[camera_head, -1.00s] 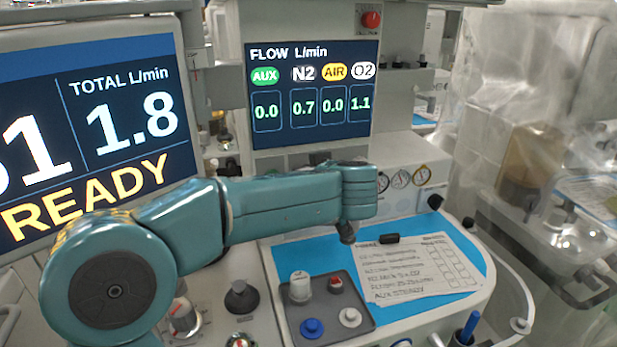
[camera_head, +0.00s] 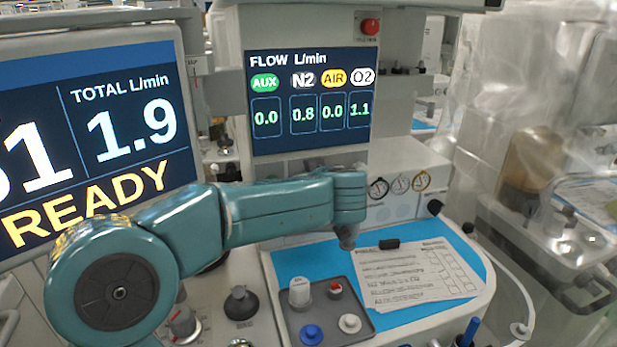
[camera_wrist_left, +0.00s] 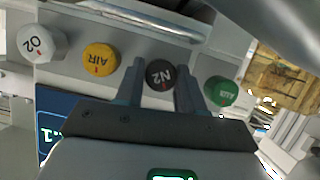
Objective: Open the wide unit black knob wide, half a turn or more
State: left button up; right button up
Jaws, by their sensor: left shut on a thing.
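The black knob marked N2 (camera_wrist_left: 159,77) shows in the left wrist view between a yellow AIR knob and a green AUX knob. My left gripper (camera_wrist_left: 160,66) has its two fingers on either side of it and is shut on it. The N2 lettering appears upside down there. The screen reads N2 0.8, AUX 0.0, AIR 0.0 and O2 1.1. My right gripper is not in view.
The yellow AIR knob (camera_wrist_left: 99,58), white O2 knob (camera_wrist_left: 40,43) and green AUX knob (camera_wrist_left: 221,91) flank the black one closely. A large screen (camera_head: 95,130) reads total 1.9 and READY. A grey tray (camera_head: 365,322) and a paper sheet (camera_head: 420,272) lie on the blue worktop.

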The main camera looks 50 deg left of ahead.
pick_arm(q)
jog(key=shift+n+t, duration=0.3)
jog(key=shift+n, duration=0.1)
jog(key=shift+s+n+t+h+p, duration=0.1)
jog(key=shift+n+t+h+p, duration=0.2)
jog(key=shift+n+t, duration=0.15)
jog(key=shift+f+n+t+b, duration=0.1)
jog(key=shift+n+t+b, duration=0.4)
jog(key=shift+n, duration=0.65)
jog(key=o, duration=0.7)
jog(key=shift+c, duration=0.2)
